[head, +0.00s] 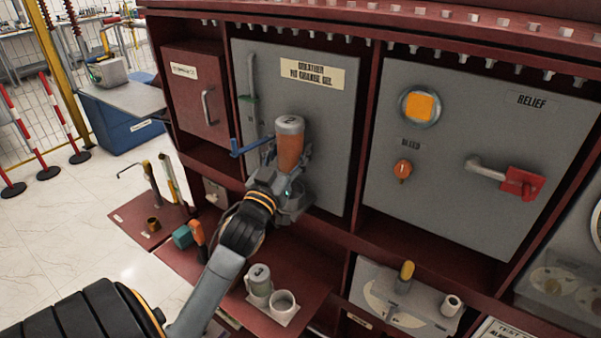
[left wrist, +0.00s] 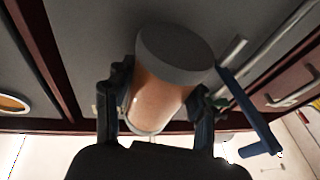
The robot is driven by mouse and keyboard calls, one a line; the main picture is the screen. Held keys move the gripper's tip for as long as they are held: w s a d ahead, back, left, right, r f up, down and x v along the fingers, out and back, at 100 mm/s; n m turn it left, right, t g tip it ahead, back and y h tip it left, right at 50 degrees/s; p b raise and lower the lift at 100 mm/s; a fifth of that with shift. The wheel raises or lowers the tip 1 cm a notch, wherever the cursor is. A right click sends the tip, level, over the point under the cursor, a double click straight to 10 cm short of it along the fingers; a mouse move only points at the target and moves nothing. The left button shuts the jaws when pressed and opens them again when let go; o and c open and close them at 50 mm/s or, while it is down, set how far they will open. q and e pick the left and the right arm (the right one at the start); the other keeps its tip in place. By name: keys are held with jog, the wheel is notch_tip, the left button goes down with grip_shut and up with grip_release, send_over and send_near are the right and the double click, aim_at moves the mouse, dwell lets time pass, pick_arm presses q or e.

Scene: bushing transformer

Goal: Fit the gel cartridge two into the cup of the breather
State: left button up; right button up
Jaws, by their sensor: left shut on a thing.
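Gel cartridge two (head: 290,150) is a clear cylinder with orange filling and a grey cap marked 2. It is upright in front of the breather panel (head: 330,120). My left gripper (head: 288,172) is shut on its lower part. In the left wrist view the cartridge (left wrist: 160,90) sits between the two fingers, its grey cap tilted toward the upper right. A grey, cup-like part (head: 294,208), seemingly the breather's cup, shows just below the gripper, partly hidden by it. I cannot tell whether the cartridge's lower end touches it. My right gripper is not in view.
A blue lever (head: 252,147) sticks out left of the cartridge; it shows close to a finger in the left wrist view (left wrist: 248,115). On the shelf below stand a greyish cartridge (head: 258,280) and an empty round holder (head: 283,303).

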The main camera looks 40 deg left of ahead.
aim_at(289, 163)
pick_arm(q)
jog(key=shift+w+a+r, duration=0.25)
jog(key=shift+r, duration=0.1)
jog(key=shift+a+r, duration=0.1)
jog(key=shift+r, duration=0.05)
jog(key=shift+s+r, duration=0.15)
jog(key=shift+s, duration=0.3)
jog(key=shift+w+p, duration=0.15)
jog(key=shift+p, duration=0.2)
jog(key=shift+f+b, duration=0.65)
jog(key=shift+f, duration=0.1)
jog(key=shift+f+b, duration=0.3)
jog(key=shift+f, duration=0.1)
notch_tip(289, 163, down, 2)
jog(key=shift+f+b, duration=0.25)
jog(key=shift+b, duration=0.65)
jog(key=shift+f+b, duration=0.3)
jog(key=shift+f, duration=0.2)
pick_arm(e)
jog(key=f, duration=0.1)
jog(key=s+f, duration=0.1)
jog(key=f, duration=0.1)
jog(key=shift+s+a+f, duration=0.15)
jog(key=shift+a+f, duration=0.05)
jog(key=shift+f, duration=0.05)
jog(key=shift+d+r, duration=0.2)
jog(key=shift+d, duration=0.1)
